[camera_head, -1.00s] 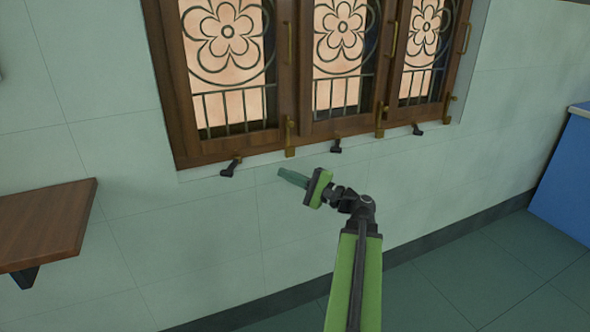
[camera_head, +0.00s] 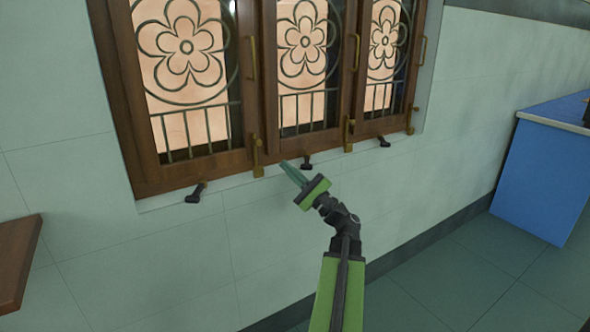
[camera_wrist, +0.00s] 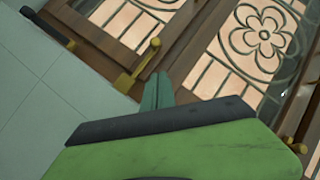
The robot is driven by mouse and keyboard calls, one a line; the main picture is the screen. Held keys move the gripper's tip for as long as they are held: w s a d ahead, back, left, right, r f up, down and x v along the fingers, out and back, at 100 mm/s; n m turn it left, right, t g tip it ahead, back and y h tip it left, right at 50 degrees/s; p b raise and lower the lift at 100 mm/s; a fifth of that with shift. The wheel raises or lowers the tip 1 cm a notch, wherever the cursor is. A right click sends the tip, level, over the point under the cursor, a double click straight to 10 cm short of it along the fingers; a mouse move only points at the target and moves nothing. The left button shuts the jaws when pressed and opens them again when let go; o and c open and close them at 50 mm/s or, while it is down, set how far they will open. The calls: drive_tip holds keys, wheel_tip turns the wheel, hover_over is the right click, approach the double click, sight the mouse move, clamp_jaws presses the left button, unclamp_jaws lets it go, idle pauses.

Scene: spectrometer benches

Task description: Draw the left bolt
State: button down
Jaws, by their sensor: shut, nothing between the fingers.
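The left bolt (camera_head: 257,158) is a brass upright piece at the lower frame of the wooden window, below the left pane. A brass bolt with a knobbed end (camera_wrist: 138,68) also shows in the wrist view, left of my fingertips and apart from them there. My gripper (camera_head: 285,165) is shut and empty. Its green fingers point up and left, just right of the left bolt in the head view. I cannot tell the depth gap to the frame. Two more brass bolts, the middle one (camera_head: 348,134) and the right one (camera_head: 411,120), stand along the sill.
Black catches (camera_head: 195,193) sit along the window's lower edge; one (camera_head: 306,163) is close behind my fingers. Brass pull handles (camera_head: 253,58) are on the sashes. A wooden shelf (camera_head: 15,262) is at left, a blue counter (camera_head: 540,180) at right. The floor between is clear.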

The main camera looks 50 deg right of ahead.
drive_tip(key=w+a+r+p, duration=0.2)
drive_tip(key=w+r+p, duration=0.2)
drive_tip(key=w, duration=0.1)
drive_tip(key=shift+a+r, duration=0.2)
drive_tip(key=shift+r, duration=0.2)
drive_tip(key=shift+w, duration=0.1)
wheel_tip(320, 180, up, 5)
drive_tip(key=p, duration=0.4)
drive_tip(key=shift+f, duration=0.2)
